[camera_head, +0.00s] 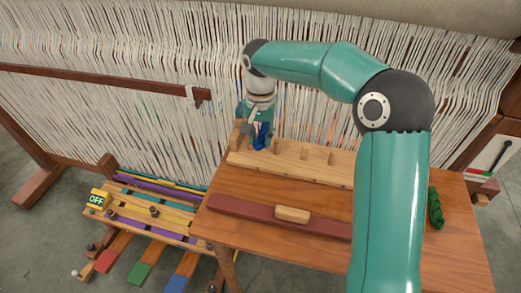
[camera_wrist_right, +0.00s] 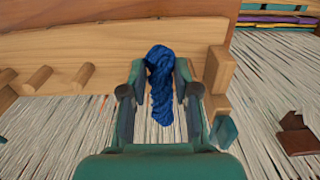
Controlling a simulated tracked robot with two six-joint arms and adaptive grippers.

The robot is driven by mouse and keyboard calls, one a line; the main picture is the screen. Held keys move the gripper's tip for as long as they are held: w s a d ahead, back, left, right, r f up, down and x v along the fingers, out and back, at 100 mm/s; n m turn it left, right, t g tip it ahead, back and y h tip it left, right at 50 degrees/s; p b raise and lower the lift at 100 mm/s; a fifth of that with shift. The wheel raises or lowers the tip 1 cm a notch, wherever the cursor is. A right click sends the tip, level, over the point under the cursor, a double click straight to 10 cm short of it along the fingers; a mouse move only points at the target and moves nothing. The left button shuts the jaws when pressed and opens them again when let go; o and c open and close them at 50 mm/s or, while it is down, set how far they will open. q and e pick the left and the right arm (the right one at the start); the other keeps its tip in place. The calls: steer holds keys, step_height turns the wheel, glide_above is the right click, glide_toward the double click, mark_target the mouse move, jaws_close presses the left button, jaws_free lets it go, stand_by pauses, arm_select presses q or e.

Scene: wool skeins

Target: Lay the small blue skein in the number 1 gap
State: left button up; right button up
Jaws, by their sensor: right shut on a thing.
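The small blue skein (camera_head: 260,142) is a twisted dark blue hank, hanging long side down. My right gripper (camera_head: 260,130) is shut on it at the left end of the wooden peg rack (camera_head: 300,170). In the wrist view the blue skein (camera_wrist_right: 161,90) lies between the two fingers of the right gripper (camera_wrist_right: 160,72). It is between the end peg (camera_wrist_right: 217,70) and the neighbouring peg (camera_wrist_right: 85,76); in the head view that neighbouring peg (camera_head: 277,148) is right of it. Whether the skein touches the rack, I cannot tell. No gap number is readable. My left gripper is out of view.
The table (camera_head: 270,250) carries a dark red bar with a pale wooden handle (camera_head: 292,214). A green skein (camera_head: 435,208) lies at the table's right side, beyond my right arm. Loom threads (camera_head: 140,110) hang close behind the rack.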

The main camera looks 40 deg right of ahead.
mark_target(260, 159)
steer(key=shift+f, duration=2.45)
steer(key=o, duration=0.9)
steer(key=shift+f, duration=0.1)
steer(key=shift+o, duration=0.2)
step_height(260, 159, up, 12)
steer(key=shift+r+p, duration=0.1)
steer(key=shift+p, duration=0.2)
